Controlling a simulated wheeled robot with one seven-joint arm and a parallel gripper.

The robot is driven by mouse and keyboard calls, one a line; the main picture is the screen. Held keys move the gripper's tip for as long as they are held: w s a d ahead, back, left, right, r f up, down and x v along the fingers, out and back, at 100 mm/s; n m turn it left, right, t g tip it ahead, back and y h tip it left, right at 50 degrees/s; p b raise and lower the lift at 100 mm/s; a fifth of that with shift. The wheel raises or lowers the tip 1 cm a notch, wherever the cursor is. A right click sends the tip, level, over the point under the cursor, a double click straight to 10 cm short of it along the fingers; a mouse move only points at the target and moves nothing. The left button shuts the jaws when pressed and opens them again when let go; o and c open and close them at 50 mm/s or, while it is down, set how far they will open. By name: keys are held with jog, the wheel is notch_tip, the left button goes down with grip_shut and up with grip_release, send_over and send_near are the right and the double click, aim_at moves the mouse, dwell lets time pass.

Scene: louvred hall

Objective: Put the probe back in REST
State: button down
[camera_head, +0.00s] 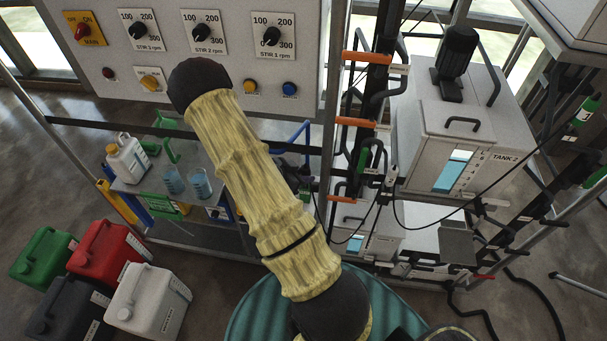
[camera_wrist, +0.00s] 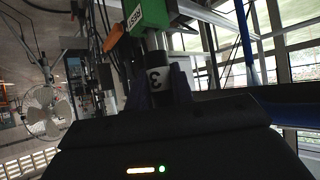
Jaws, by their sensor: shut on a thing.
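In the wrist view my gripper (camera_wrist: 158,88) is shut on the probe (camera_wrist: 155,77), a cylinder with a pale band marked with a dark numeral that looks like 3. Just beyond the fingertips is a green block (camera_wrist: 152,14) with a white label reading REST. The probe's silvery end meets or overlaps the underside of this block; whether it is seated inside I cannot tell. In the head view my yellow-sleeved arm crosses the middle, and I cannot make out the gripper or the held probe there.
A control panel (camera_head: 105,55) with knobs stands at the back left. Beakers (camera_head: 200,184) and a white bottle (camera_head: 127,158) sit on a shelf. Several jerrycans (camera_head: 108,250) stand on the floor. A tank (camera_head: 455,130), pipes and loose cables crowd the right side.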

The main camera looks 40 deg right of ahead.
jog(key=c, duration=1.1)
grip_release()
jog(key=a+r+p, duration=0.1)
jog(key=r+p, duration=0.1)
jog(key=a+r+p, duration=0.1)
jog(key=r+p, duration=0.1)
jog(key=a+r+p, duration=0.1)
jog(key=r+p, duration=0.1)
jog(key=shift+w+a+r, duration=0.1)
jog(key=shift+a, duration=0.05)
jog(key=b+v, duration=0.3)
jog(key=v, duration=1.4)
jog(key=shift+w+a+r, duration=0.1)
jog(key=shift+a, duration=0.05)
